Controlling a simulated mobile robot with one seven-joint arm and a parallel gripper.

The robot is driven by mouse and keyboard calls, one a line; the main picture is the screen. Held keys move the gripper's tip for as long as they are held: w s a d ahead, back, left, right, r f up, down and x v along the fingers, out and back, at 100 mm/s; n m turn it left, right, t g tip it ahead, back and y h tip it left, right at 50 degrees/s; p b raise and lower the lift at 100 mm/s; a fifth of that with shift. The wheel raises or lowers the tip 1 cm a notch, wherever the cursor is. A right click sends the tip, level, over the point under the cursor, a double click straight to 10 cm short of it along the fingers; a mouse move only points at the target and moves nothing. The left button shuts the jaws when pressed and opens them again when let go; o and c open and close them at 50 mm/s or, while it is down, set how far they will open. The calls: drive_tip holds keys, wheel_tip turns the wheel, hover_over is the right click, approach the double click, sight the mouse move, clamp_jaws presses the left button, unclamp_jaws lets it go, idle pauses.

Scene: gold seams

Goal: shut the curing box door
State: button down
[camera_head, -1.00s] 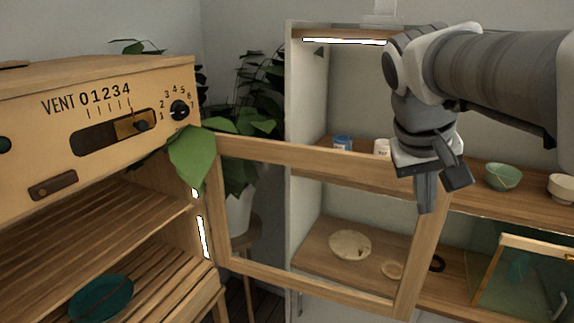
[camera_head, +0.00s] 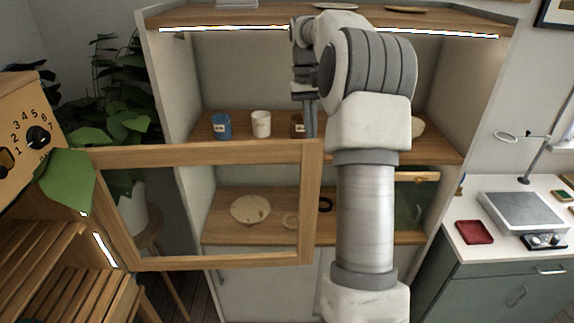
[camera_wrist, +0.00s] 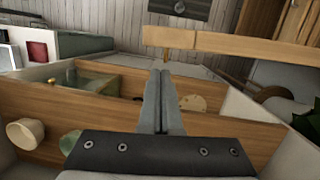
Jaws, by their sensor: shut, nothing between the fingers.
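The curing box (camera_head: 20,125) is at the left edge of the head view, with a numbered dial and slatted shelves. Its door (camera_head: 310,200), a wooden frame around a clear pane, stands open and reaches right from the box. My gripper (camera_head: 309,132) is shut and empty, pointing down by the door's free top corner; the head view does not show whether they touch. In the wrist view my shut fingers (camera_wrist: 163,75) are in the middle, and a wooden bar (camera_wrist: 240,45), likely the door's top rail, lies beyond the fingertips, apart from them in the picture.
A lit shelf unit (camera_head: 180,150) stands behind the door, with a blue cup (camera_head: 221,126), a white cup (camera_head: 261,123) and a round board (camera_head: 250,210). A leafy plant (camera_head: 110,100) is near the hinge side. A counter (camera_head: 480,235) stands at the right.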

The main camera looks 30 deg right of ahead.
sight(307, 174)
drive_tip(key=shift+y, duration=0.4)
drive_tip(key=x, duration=1.1)
drive_tip(key=shift+w+a+f+p, duration=0.15)
drive_tip(key=shift+w+a+p, duration=0.05)
drive_tip(key=shift+w+p, duration=0.2)
